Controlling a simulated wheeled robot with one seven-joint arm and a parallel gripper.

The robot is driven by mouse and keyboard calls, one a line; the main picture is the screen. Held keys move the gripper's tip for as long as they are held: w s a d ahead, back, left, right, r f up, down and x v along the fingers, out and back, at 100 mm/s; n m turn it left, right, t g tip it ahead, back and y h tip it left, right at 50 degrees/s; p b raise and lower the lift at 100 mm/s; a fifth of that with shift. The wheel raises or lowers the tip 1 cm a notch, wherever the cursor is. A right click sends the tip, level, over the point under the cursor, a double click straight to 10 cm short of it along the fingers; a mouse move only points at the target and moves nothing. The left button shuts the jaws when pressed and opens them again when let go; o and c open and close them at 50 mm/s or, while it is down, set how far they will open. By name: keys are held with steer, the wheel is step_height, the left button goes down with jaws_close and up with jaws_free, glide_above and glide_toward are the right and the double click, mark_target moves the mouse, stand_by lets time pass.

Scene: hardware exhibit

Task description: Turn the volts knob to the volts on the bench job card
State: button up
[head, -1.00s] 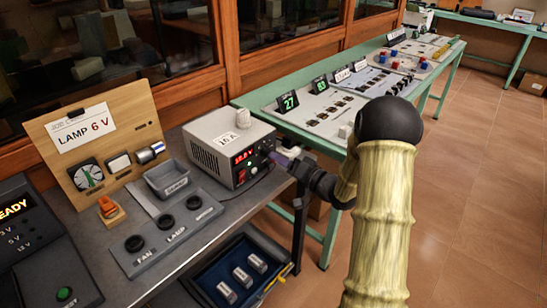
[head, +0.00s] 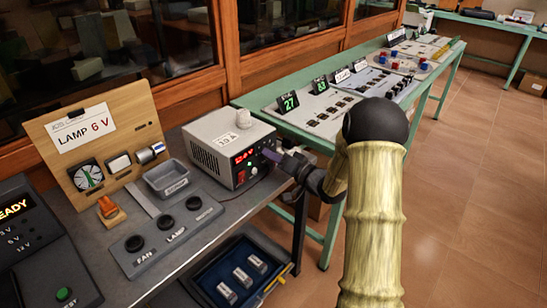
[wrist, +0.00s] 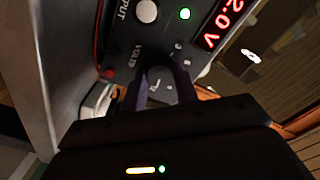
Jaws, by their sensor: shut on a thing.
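The job card (head: 87,127) on the wooden board reads "LAMP 6 V". The white bench power supply (head: 220,132) has a black front with a red display (head: 244,156), too small to read surely there. In the wrist view the display (wrist: 221,22) shows "2.0 V", with its left part possibly cut off by the frame edge. My gripper (head: 272,157) is at the supply's front. In the wrist view its two dark fingers (wrist: 166,88) are shut on the grey volts knob (wrist: 160,80), beside the "VOLTS" lettering. The knob's pointer is hard to make out.
A dark console (head: 40,250) reading "READY" is at far left. A blue drawer (head: 240,275) is below. A green bench (head: 330,115) runs behind.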

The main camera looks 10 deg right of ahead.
steer(key=shift+n, duration=0.4)
steer(key=shift+d+f+n+b, duration=0.1)
steer(key=shift+f+n+b, duration=0.05)
steer(key=shift+n+b, duration=0.9)
steer(key=n+b, duration=0.2)
steer(key=n, duration=0.2)
steer(key=shift+f+n+b, duration=0.1)
steer(key=shift+n+b, duration=0.25)
steer(key=n+b, duration=0.4)
steer(key=n, duration=0.1)
steer(key=shift+n+b, duration=1.25)
steer(key=shift+n, duration=0.35)
steer(key=o, duration=1)
steer(key=shift+r, duration=0.2)
